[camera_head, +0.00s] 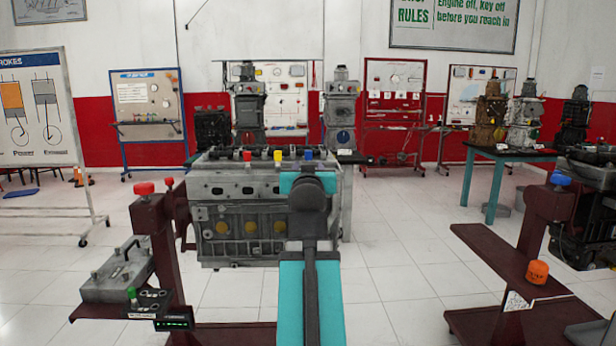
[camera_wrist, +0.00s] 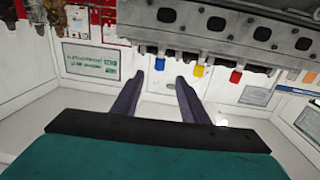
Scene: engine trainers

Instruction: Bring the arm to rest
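My arm (camera_head: 311,295), teal and dark grey, reaches forward from the bottom middle of the head view and ends in front of a grey engine block (camera_head: 222,190). My gripper (camera_wrist: 160,78) shows in the wrist view as two dark fingers spread apart with nothing between them, so it is open and empty. In the head view my wrist hides the fingers. The wrist view looks upside down, with the engine block (camera_wrist: 225,30) along its top, apart from the fingers. Red (camera_head: 247,156), yellow (camera_head: 278,156) and blue (camera_head: 308,154) caps stand along the block's top.
A maroon stand (camera_head: 158,235) with a battery (camera_head: 118,274) is at left. A maroon shelf stand (camera_head: 500,262) with an orange filter (camera_head: 537,271) is at right. A teal table (camera_head: 510,154) with engine parts stands at the back right. Tiled floor is clear between stands.

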